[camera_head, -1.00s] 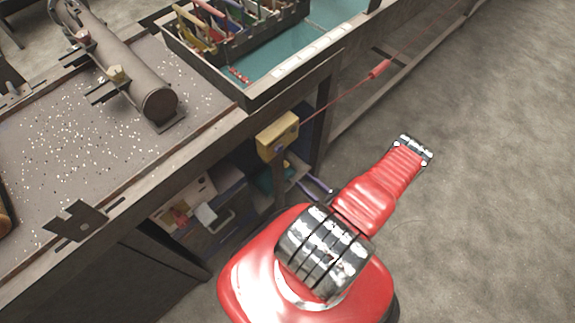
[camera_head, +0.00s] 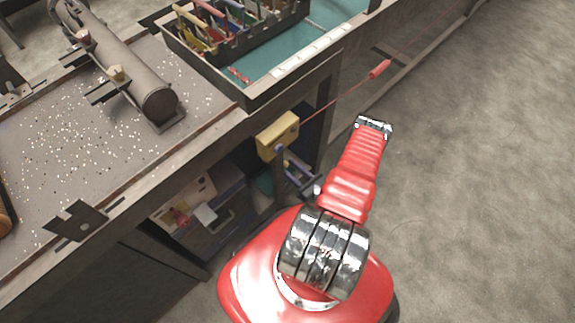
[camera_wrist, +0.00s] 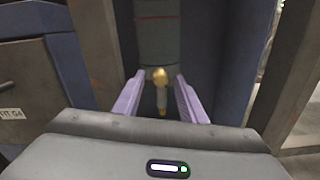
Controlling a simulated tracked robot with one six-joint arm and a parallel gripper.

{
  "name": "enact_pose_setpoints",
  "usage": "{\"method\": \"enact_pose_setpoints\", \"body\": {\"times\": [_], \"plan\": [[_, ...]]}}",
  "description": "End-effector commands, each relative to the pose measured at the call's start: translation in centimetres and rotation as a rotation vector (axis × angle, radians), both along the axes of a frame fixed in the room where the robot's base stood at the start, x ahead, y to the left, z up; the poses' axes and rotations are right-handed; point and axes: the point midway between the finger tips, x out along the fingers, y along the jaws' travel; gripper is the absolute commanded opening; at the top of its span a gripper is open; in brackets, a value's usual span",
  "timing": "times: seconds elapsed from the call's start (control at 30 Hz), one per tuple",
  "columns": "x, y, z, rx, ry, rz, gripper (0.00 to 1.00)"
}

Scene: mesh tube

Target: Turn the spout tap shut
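In the wrist view, a small brass piece (camera_wrist: 160,74) with a rounded top and a yellowish lower end, which looks like the spout tap, shows in front of a grey upright body (camera_wrist: 158,32). My gripper (camera_wrist: 160,78) has two purple fingers spread apart, one on each side of the brass piece in the picture. A gap shows on both sides, and I see no contact. How far the piece is beyond the fingertips I cannot tell. In the head view, my gripper (camera_head: 299,170) is small and partly hidden by the arm, below the bench edge. I cannot make out the tap there.
A brown tube (camera_head: 130,75) lies on the bench top (camera_head: 95,140). In the wrist view, upright walls (camera_wrist: 95,40) stand left and right. Open floor (camera_head: 480,200) lies to the right.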

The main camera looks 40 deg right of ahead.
Motion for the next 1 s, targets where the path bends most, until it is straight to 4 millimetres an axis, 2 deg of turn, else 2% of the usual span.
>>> {"method": "enact_pose_setpoints", "body": {"times": [0.23, 0.6, 1.0], "plan": [[1.8, 0.1, 0.0, -0.001, -0.001, 0.002, 0.38], [2.1, 0.0, 0.0, -0.001, -0.001, -0.001, 0.37], [2.1, 0.0, 0.0, -0.001, -0.001, -0.001, 0.09]]}}
